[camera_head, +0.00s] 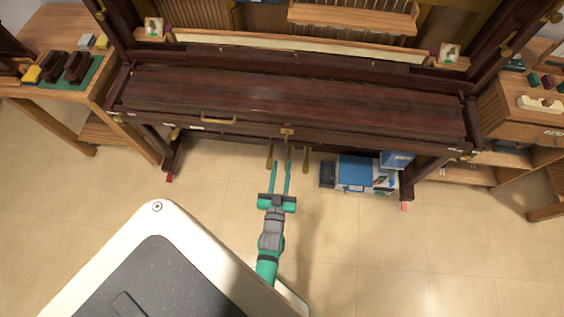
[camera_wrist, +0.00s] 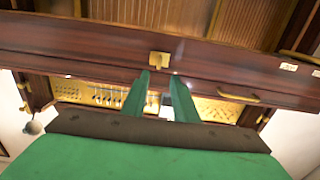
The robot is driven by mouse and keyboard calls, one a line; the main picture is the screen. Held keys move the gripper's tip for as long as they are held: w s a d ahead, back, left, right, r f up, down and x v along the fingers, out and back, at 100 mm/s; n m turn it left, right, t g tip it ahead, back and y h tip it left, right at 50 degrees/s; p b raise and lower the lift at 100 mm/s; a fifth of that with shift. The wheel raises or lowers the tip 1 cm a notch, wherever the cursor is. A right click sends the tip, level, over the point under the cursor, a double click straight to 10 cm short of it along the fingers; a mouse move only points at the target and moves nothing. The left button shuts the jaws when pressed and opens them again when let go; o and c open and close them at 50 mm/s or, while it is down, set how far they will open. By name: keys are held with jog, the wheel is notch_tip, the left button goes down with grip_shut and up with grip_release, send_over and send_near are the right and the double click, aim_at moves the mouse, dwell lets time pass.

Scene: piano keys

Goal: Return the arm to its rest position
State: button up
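My arm reaches forward over the floor in the head view. My gripper (camera_head: 281,164) points at the front of the dark wooden piano (camera_head: 290,95). Its two green fingers are apart with nothing visible between them. In the wrist view, the gripper (camera_wrist: 160,77) shows its fingertips just below a brass lock plate (camera_wrist: 159,60) on the piano's front edge. I cannot tell whether they touch the piano. The piano's long lid is shut and hides the keys. A brass handle (camera_head: 219,119) is on its front.
Pedals (camera_head: 305,160) hang under the piano beside the fingers. Blue and white boxes (camera_head: 357,173) stand on the floor below it. A wooden side table (camera_head: 60,92) stands left and a wooden cabinet (camera_head: 515,115) right. The tiled floor (camera_head: 400,260) in front is clear.

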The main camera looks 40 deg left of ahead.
dwell(0.4)
jog(key=s+d+r+m+t+h, duration=0.1)
jog(key=s+d+r+m+h, duration=0.15)
jog(key=s+d, duration=0.35)
jog(key=s+d+r+m+h, duration=0.1)
jog(key=s+d+r+h, duration=0.2)
jog(key=d, duration=0.6)
jog(key=s+d+r+m+h, duration=0.3)
jog(key=s+d+r+h, duration=0.1)
jog(key=s+d+r, duration=0.6)
notch_tip(320, 180, up, 2)
jog(key=shift+d+r+g, duration=0.15)
jog(key=shift+d+g, duration=0.1)
jog(key=shift+g, duration=0.15)
